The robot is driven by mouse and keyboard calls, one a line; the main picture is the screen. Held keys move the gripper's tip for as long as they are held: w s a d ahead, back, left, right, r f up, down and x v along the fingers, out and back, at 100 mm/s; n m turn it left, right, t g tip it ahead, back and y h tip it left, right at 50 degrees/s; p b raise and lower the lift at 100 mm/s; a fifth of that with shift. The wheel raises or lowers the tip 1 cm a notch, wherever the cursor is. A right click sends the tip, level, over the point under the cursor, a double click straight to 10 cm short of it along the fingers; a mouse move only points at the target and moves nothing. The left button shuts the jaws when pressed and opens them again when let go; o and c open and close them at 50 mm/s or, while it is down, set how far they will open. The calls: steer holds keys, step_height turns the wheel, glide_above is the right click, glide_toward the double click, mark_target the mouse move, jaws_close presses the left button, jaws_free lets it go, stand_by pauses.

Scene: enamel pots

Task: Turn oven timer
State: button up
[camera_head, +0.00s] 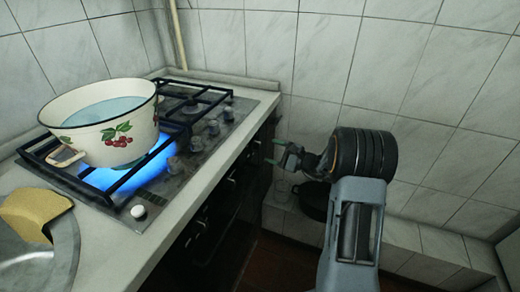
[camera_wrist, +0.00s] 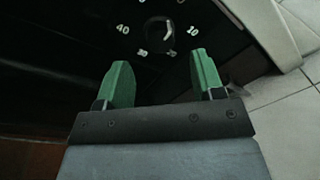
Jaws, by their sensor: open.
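The oven timer shows in the wrist view as a dark round knob (camera_wrist: 160,36) with a light mark. White numbers, such as 40 and 10, ring it on a black panel. My gripper (camera_wrist: 160,58) is open, with its two green fingers apart and nothing between them. In the wrist picture the fingertips lie just below the dial, one to each side; whether they touch the panel I cannot tell. In the head view my gripper (camera_head: 275,152) points left at the oven front (camera_head: 228,195), near its far end. The timer cannot be made out there.
A white enamel pot (camera_head: 112,125) with cherries and water stands on the hob (camera_head: 150,205) over a blue flame. A yellow sponge (camera_head: 35,213) lies by the sink (camera_head: 50,265) at left. A dark pan (camera_head: 313,200) and a glass (camera_head: 283,190) stand on a low tiled ledge beyond my gripper.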

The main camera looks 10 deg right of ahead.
mark_target(260, 147)
steer(key=shift+x, duration=2.95)
steer(key=c, duration=0.9)
